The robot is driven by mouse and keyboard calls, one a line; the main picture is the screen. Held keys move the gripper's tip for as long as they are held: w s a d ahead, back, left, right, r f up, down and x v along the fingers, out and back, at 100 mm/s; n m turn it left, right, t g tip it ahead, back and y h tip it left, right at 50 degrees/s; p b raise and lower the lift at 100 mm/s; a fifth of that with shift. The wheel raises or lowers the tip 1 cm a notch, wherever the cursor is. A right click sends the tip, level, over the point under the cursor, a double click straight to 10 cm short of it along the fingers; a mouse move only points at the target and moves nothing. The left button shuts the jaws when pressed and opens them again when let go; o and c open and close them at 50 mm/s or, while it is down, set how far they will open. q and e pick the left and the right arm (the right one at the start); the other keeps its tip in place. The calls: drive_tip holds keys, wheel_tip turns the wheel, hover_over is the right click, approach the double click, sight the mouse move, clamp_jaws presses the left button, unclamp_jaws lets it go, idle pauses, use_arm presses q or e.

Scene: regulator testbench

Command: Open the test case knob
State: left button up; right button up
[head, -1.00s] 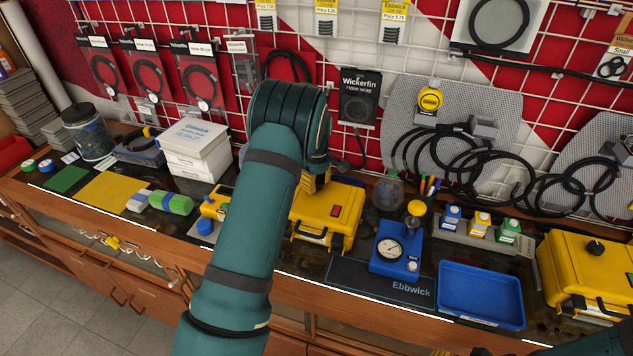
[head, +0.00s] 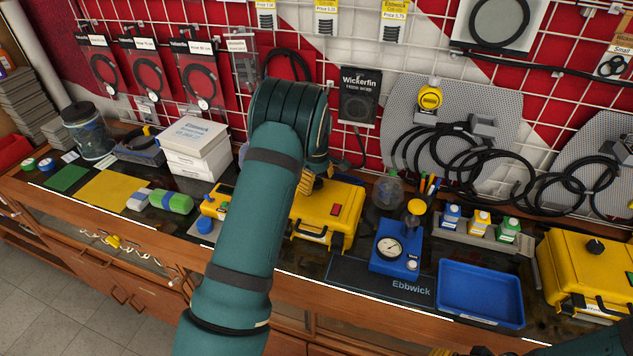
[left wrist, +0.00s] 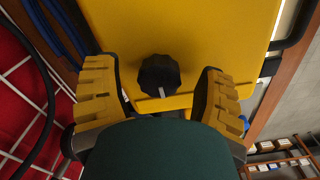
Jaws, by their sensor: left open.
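A yellow test case (head: 341,205) with a red switch stands on the bench, partly hidden behind my left arm. Its black round knob (left wrist: 159,76) with a pale pointer mark shows in the left wrist view, on the yellow case face (left wrist: 205,30). My left gripper (left wrist: 165,92) is open, with one yellow finger on each side of the knob and a gap on both sides. In the head view only a bit of this gripper (head: 306,181) shows past my arm, and the knob is hidden. At most a sliver of my right gripper (head: 440,352) shows at the bottom edge.
A blue gauge unit (head: 392,246) and a blue tray (head: 480,294) stand right of the case. Another yellow case (head: 590,275) with a black knob is at the far right. White boxes (head: 196,145) stand to the left. A wire grid wall with hanging hoses is behind.

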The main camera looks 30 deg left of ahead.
sight(316, 181)
use_arm(q)
wheel_tip(316, 181, up, 12)
idle(0.5)
idle(0.5)
